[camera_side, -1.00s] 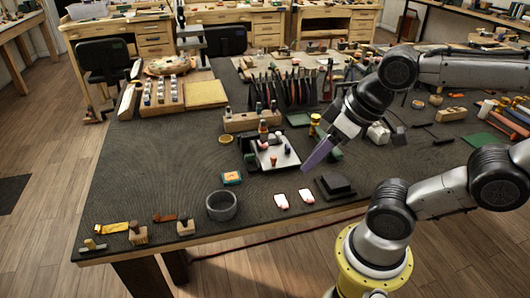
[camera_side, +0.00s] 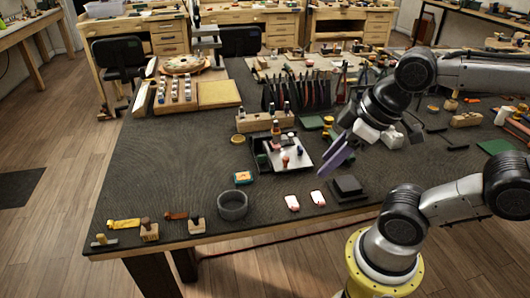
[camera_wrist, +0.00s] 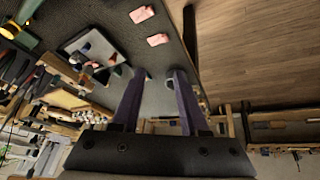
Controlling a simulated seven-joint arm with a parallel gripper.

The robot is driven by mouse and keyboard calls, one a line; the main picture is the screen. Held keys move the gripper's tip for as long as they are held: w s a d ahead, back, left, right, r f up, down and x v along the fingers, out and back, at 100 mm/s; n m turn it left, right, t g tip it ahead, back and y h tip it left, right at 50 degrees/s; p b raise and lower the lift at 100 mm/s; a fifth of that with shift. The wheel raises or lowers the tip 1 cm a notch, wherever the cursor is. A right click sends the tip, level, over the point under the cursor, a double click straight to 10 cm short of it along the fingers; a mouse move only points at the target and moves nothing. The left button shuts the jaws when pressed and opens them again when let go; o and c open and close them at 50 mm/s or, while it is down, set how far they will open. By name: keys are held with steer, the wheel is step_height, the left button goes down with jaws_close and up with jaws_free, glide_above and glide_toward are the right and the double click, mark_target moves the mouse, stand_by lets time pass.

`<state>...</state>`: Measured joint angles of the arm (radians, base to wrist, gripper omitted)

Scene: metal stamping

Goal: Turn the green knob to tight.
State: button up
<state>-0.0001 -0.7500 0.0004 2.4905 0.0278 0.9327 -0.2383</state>
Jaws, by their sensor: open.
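My gripper (camera_side: 325,172) hangs over the right part of the dark table, its purple fingers pointing down to the left. In the wrist view my gripper (camera_wrist: 162,76) has its two fingers apart with nothing between them. A grey tray (camera_side: 300,163) with small red, white and dark pieces stands just left of the gripper; it also shows in the wrist view (camera_wrist: 76,43).
A black block (camera_side: 348,186) lies just below the fingers. Two pink-white pieces (camera_side: 291,203) and a dark round bowl (camera_side: 233,206) lie near the front edge. A rack of dark pliers (camera_side: 298,95) stands behind the tray.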

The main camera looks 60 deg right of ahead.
step_height(320, 180, up, 2)
steer(key=w+a+n+g+y, duration=0.1)
steer(key=w+a+n+y, duration=0.15)
steer(key=n, duration=0.35)
steer(key=t+y, duration=0.2)
steer(key=y, duration=0.2)
glide_above(262, 155)
steer(key=s+d, duration=0.8)
steer(key=f, duration=0.5)
steer(key=shift+w+a, duration=0.2)
steer(key=shift+w, duration=0.05)
steer(key=x, duration=1.3)
steer(key=shift+w+f, duration=0.15)
steer(key=shift+f, duration=0.15)
jaws_close()
